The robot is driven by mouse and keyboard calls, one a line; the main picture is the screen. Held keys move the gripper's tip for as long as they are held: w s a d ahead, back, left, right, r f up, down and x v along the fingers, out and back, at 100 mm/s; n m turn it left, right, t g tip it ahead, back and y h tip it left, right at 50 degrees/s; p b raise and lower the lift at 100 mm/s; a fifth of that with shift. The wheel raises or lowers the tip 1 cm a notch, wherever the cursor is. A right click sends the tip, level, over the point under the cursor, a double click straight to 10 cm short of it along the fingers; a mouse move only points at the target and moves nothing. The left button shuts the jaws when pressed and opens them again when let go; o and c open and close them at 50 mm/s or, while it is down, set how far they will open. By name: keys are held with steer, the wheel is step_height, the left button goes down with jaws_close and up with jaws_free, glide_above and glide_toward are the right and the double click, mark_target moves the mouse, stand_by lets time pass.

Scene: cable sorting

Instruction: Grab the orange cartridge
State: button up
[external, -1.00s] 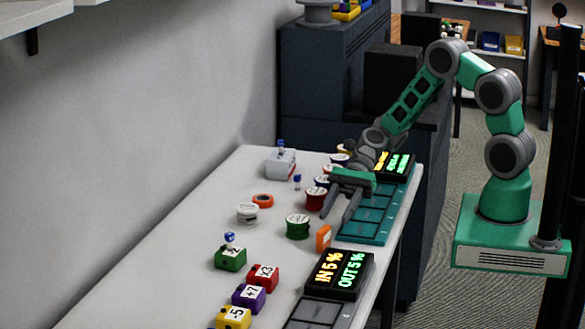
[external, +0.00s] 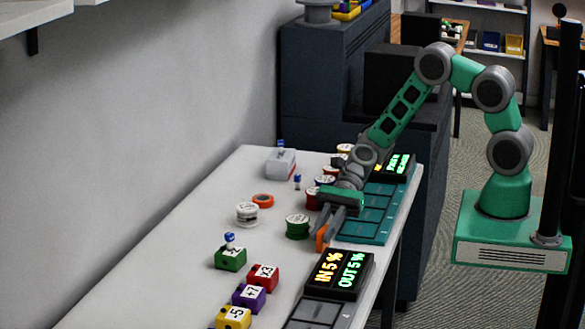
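The orange cartridge (external: 321,241) stands upright on the white table, near the front-left end of the teal tray (external: 362,229). My gripper (external: 321,235) points down at it, with its fingers apart. One fingertip is on the left of the cartridge and the other on its right, and they hide part of its upper half. The gripper looks open; I cannot tell whether either finger touches the cartridge.
A green spool (external: 298,227) stands close left of the gripper. A red spool (external: 313,199) is just behind it. A display box reading IN and OUT (external: 338,275) stands in front. A white spool (external: 247,213) and an orange ring (external: 263,201) lie farther left.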

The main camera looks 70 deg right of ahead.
jaws_close()
steer(key=shift+r, duration=0.1)
